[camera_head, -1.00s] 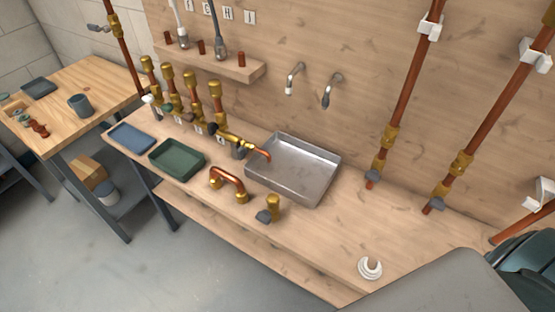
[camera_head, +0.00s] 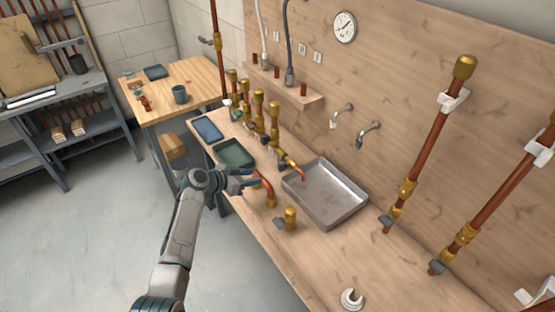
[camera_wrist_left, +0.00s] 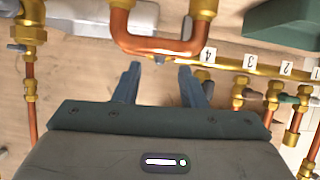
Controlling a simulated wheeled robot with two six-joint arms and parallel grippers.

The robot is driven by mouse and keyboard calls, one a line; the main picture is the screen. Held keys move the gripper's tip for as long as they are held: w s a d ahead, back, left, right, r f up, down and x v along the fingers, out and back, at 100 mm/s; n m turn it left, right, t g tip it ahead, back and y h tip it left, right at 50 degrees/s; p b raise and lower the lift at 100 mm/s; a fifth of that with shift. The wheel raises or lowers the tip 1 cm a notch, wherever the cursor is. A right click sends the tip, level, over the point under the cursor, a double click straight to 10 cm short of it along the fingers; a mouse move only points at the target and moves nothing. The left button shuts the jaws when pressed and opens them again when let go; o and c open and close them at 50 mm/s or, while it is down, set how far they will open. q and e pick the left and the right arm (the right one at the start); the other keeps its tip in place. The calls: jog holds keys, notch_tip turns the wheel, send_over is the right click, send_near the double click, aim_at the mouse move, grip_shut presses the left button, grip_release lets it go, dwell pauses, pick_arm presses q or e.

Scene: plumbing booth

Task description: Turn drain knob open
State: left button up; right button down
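The task's drain knob cannot be told for certain. A grey knob (camera_head: 279,223) sits on a short brass valve (camera_head: 290,216) on the bench front, in front of the metal basin. Other grey knobs sit low on the two tall copper pipes (camera_head: 386,220) (camera_head: 436,267). My left gripper (camera_head: 256,178) is over the bench's front edge, beside the copper U-pipe (camera_head: 265,188). In the left wrist view its two blue fingers (camera_wrist_left: 159,82) are spread with a gap between them. The U-pipe (camera_wrist_left: 160,45) shows just beyond the fingertips; contact cannot be told. My right gripper is not in view.
The metal basin (camera_head: 322,212) lies behind the U-pipe, with two wall taps above. A green tray (camera_head: 234,153) and blue tray (camera_head: 207,130) are at left. Several brass-topped copper valves (camera_head: 258,104) stand behind. A white ring-shaped piece (camera_head: 352,298) lies at right.

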aim_at(280, 163)
pick_arm(q)
jog(key=shift+m+h, duration=0.4)
jog(key=w+d, duration=0.2)
jog(key=w+d+p, duration=0.1)
jog(key=w+d, duration=0.1)
jog(key=d, duration=0.1)
jog(key=w+d, duration=0.2)
jog(key=d, duration=0.1)
jog(key=shift+w+f, duration=0.25)
jog(key=shift+w+d+f, duration=0.3)
jog(key=shift+w+d, duration=0.15)
jog(key=shift+d, duration=0.05)
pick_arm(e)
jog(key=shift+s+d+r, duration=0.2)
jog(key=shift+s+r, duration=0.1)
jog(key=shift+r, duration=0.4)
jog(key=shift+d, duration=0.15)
